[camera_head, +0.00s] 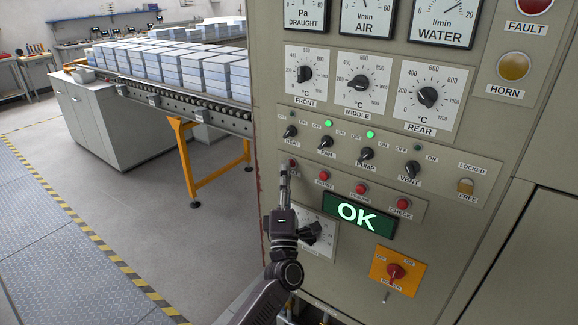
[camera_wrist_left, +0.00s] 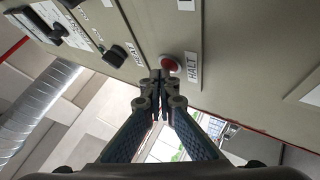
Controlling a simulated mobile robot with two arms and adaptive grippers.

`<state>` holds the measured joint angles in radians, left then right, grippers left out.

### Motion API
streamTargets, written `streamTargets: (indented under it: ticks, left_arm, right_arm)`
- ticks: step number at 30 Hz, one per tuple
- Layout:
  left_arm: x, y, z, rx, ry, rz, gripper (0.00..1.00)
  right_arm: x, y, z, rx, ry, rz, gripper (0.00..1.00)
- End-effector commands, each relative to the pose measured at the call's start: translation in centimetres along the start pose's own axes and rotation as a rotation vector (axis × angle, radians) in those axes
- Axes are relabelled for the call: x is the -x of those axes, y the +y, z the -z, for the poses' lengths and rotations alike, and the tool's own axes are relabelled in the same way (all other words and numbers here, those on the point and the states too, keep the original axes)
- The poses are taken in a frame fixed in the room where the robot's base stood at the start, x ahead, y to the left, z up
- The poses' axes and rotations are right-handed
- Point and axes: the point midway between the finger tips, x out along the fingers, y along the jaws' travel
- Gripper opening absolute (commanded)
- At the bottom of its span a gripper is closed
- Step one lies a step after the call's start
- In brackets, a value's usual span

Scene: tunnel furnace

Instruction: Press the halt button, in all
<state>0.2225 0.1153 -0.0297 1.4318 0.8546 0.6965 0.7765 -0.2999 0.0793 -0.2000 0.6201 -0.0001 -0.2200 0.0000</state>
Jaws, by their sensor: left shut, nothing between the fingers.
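The halt button (camera_wrist_left: 168,62) is a small red button with a white HALT label (camera_wrist_left: 193,70) beside it in the left wrist view. In the head view the halt button (camera_head: 293,162) is at the left end of the lower button row, and its label is mostly hidden by my gripper. My left gripper (camera_head: 284,168) is shut and empty, with its fingertips pointing up at the button. In the left wrist view the closed fingertips (camera_wrist_left: 160,76) overlap the button's lower left edge. I cannot tell whether they touch it. My right gripper is not in view.
The same row holds the horn (camera_head: 326,175), resume (camera_head: 361,188) and check (camera_head: 403,203) buttons. Below are a green OK display (camera_head: 357,214) and a red-handled power switch (camera_head: 396,271). Black knobs sit above. A roller conveyor (camera_head: 190,112) with blocks stands left; open floor lies in front.

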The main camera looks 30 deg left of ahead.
Motion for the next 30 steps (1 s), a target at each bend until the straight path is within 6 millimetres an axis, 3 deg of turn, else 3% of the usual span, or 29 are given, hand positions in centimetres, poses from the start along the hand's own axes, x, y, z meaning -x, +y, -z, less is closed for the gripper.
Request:
streamTargets:
  ticks: [30]
  left_arm:
    - [2.3,1.8,1.7,-0.001,-0.001,0.001,0.00]
  right_arm:
    - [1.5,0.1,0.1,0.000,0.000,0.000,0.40]
